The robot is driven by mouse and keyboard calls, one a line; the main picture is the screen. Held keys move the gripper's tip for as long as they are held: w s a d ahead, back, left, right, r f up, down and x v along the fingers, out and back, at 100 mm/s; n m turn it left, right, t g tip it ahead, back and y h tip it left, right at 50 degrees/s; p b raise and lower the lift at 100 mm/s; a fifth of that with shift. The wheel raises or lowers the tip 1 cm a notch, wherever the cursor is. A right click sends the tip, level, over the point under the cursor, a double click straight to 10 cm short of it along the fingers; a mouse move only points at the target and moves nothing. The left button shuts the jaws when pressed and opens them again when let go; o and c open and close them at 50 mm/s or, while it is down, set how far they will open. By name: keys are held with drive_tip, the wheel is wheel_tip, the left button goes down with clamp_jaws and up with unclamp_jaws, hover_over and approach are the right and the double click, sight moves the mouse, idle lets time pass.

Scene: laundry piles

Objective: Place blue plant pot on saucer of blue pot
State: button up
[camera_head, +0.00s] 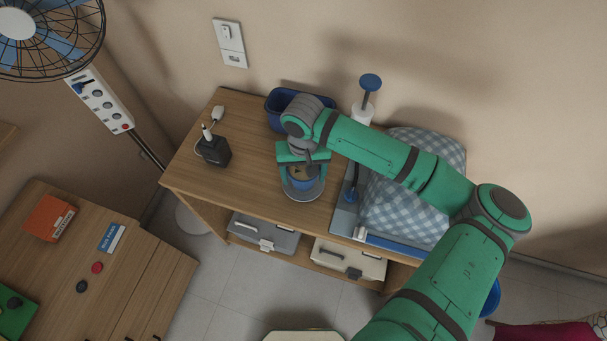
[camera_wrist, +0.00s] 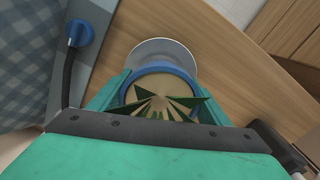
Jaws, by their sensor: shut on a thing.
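My gripper (camera_head: 303,164) is shut on the blue plant pot (camera_head: 302,183), near the front edge of the wooden table. In the wrist view, the pot's round blue rim (camera_wrist: 160,68) sits between the green fingers, with brown soil and pointed green leaves inside. The pale grey saucer (camera_head: 302,196) lies under the pot on the table. In the wrist view, the saucer (camera_wrist: 163,47) shows as a crescent beyond the rim. The pot largely covers the saucer, and I cannot tell whether the two touch. The pot looks roughly upright.
A dark blue bin (camera_head: 279,108) stands behind my gripper on the table (camera_head: 250,165). A black charger (camera_head: 214,151) lies to the left. An ironing board (camera_head: 343,215) with a checked cloth bundle (camera_head: 410,205) is close on the right. Bare tabletop lies left of the saucer.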

drive_tip(key=o, duration=1.3)
drive_tip(key=shift+f, duration=0.15)
drive_tip(key=shift+o, duration=0.2)
